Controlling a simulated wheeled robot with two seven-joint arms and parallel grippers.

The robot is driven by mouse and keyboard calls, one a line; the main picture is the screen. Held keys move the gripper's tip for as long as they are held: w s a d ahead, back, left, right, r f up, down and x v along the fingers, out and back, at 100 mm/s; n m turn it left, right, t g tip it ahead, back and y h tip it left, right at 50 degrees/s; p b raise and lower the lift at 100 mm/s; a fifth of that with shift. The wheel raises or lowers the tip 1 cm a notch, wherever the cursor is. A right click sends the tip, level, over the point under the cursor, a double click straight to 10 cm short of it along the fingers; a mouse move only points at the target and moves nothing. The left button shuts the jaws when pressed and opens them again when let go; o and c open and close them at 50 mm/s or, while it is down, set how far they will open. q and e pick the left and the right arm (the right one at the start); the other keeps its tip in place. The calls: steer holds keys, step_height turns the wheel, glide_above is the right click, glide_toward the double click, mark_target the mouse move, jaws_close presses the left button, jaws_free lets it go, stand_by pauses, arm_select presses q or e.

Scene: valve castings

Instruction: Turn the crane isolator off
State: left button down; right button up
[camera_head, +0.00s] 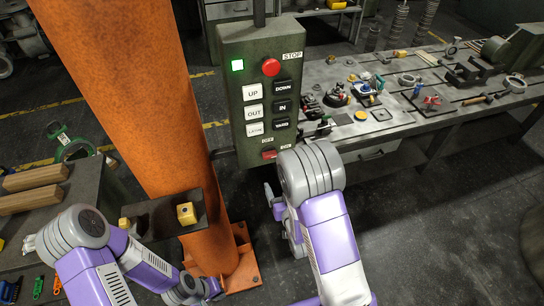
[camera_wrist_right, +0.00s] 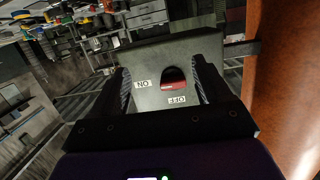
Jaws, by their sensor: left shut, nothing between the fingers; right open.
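The crane isolator (camera_head: 269,154) is a small red switch at the bottom of the grey-green control pendant (camera_head: 236,120). In the right wrist view the red isolator (camera_wrist_right: 175,86) sits in a dark round recess, beside upside-down ON and OFF labels. Its exact setting is hard to tell. My right gripper (camera_wrist_right: 163,75) is open, its fingers appearing on either side of the pendant's lower face with the isolator between them in the picture. Contact cannot be told. In the head view my right wrist hides most of that gripper. My left gripper (camera_head: 212,288) is low by the orange column's foot, shut and empty.
A workbench (camera_head: 400,122) with valve parts lies behind right. A small shelf holds a yellow block (camera_head: 186,213).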

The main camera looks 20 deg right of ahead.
steer(key=t, duration=0.2)
glide_toward(271, 157)
steer(key=w, duration=0.2)
steer(key=w+b, duration=0.1)
steer(key=b, duration=0.2)
steer(key=w+b, duration=0.1)
steer(key=b, duration=0.3)
steer(key=shift+w+f+n+y, duration=0.1)
steer(key=shift+f+n+y, duration=0.1)
steer(key=shift+n+y, duration=0.1)
steer(key=w, duration=0.3)
steer(key=shift+w+r, duration=0.2)
steer(key=shift+w, duration=0.85)
steer(key=shift+c, duration=0.2)
steer(key=c, duration=1)
